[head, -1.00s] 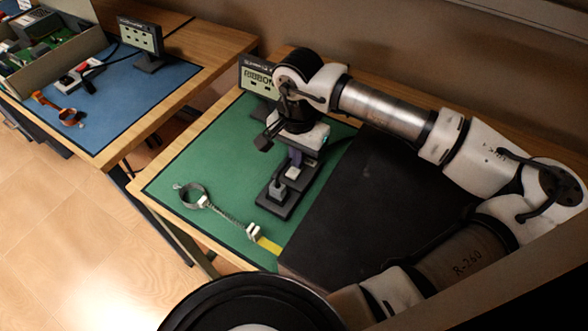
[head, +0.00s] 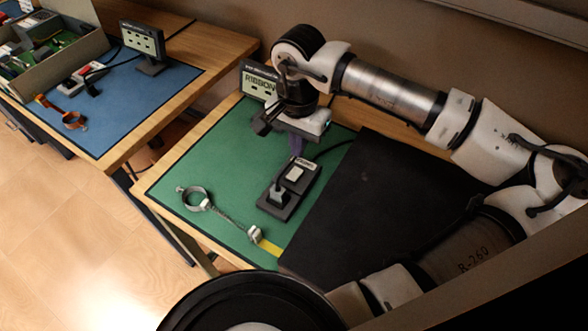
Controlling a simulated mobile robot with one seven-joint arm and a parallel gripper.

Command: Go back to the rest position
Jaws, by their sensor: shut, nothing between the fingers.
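My arm reaches in from the right over the green-matted table. My gripper (head: 297,146) hangs above the back part of the green mat (head: 205,238), pointing down. It is shut, with nothing held. Its fingers are dark and small in the head view. A dark power strip (head: 288,190) with a plug and a pale switch lies on the mat just below and in front of the gripper, apart from it.
A metal ring clamp with a cord (head: 197,197) lies on the mat's left. A sign reading RIBBON (head: 257,82) stands behind. A black panel (head: 375,215) covers the right. A blue-matted table (head: 140,100) with a bin (head: 62,55) stands at left.

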